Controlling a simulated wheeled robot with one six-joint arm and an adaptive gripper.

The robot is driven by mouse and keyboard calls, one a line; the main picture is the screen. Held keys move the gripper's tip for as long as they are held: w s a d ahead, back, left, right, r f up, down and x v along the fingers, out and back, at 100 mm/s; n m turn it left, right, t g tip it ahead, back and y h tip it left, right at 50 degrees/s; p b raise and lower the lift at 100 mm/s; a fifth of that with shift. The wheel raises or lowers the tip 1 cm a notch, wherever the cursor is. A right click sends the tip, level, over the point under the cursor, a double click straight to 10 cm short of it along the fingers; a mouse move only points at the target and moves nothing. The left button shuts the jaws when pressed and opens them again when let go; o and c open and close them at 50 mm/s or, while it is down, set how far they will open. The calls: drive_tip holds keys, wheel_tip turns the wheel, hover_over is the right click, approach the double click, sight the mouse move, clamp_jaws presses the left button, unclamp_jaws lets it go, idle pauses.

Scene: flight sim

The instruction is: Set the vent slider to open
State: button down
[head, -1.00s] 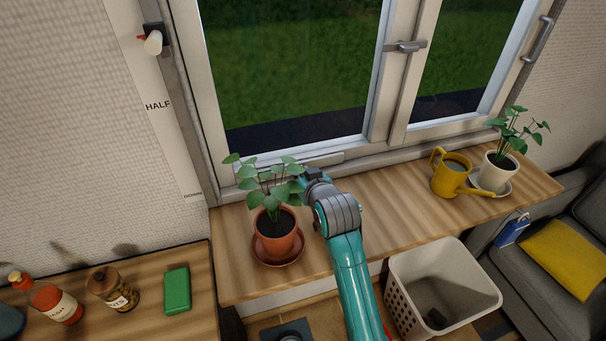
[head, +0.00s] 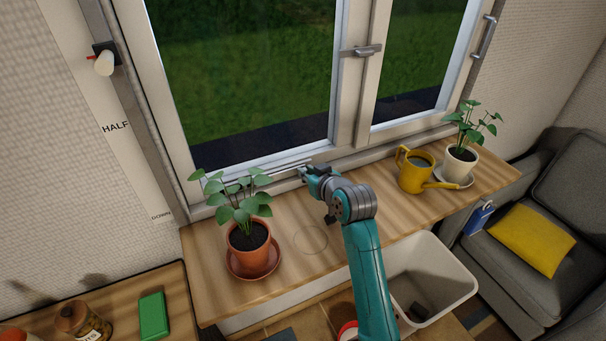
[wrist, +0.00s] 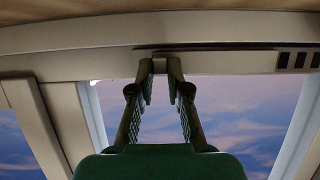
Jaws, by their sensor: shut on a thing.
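The vent slider (wrist: 215,61) is a pale strip on the window's bottom frame, with its small knob (wrist: 160,66) between my fingertips in the wrist view. My gripper (wrist: 160,72) is shut on that knob; the fingers slant together at it. Several dark vent slots (wrist: 298,60) show at the strip's right end in the wrist view, which is upside down. In the head view my gripper (head: 306,171) reaches the bottom window frame, right of the terracotta-potted plant (head: 246,236). The knob is hidden there by my gripper.
The plant's leaves stand close left of my gripper. A yellow watering can (head: 412,171) and a white-potted plant (head: 461,165) stand further right on the wooden sill (head: 205,262). A white bin (head: 458,282) is below. The sill between plant and can is largely clear.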

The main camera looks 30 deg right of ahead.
drive_tip(key=shift+d, duration=0.2)
drive_tip(key=c, duration=1.1)
unclamp_jaws()
drive_tip(key=shift+d, duration=0.1)
drive_tip(key=v, duration=1.2)
